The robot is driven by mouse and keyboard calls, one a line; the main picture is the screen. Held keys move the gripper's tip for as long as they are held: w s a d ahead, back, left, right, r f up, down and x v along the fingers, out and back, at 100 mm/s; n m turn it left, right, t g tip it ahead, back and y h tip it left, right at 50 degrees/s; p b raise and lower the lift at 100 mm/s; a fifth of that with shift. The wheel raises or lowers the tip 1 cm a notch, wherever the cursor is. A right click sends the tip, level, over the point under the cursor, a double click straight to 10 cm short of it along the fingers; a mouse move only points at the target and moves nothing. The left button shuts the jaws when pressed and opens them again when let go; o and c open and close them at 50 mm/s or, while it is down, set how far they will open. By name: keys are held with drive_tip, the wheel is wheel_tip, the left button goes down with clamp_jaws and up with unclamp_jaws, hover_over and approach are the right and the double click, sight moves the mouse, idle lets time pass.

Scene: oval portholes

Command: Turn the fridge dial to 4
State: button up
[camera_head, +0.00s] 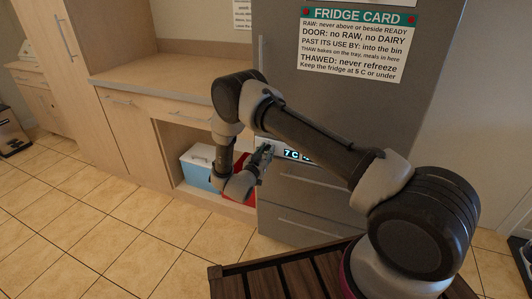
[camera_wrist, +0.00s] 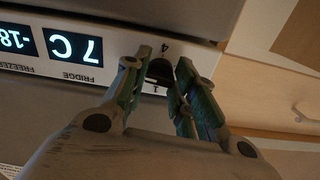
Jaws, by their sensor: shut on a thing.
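The fridge dial (camera_wrist: 160,72) is a small dark knob on the pale control strip, seen upside down in the wrist view. My gripper (camera_wrist: 165,64) has one finger on each side of it and is shut on it. A 4 shows on the strip beyond the dial and a 1 on the near side. The fridge display (camera_wrist: 75,47) reads 7 C. In the head view my gripper (camera_head: 265,154) is at the left end of the control strip, and the dial is hidden there.
The grey fridge (camera_head: 330,110) carries a fridge card (camera_head: 352,44) on its door, with drawers (camera_head: 310,200) below. An open shelf left of it holds a blue and white cool box (camera_head: 199,172) and a red thing (camera_head: 236,182).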

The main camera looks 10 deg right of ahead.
drive_tip(key=shift+m, duration=8.3)
drive_tip(key=o, duration=1)
drive_tip(key=shift+o, duration=0.2)
drive_tip(key=v, duration=1.2)
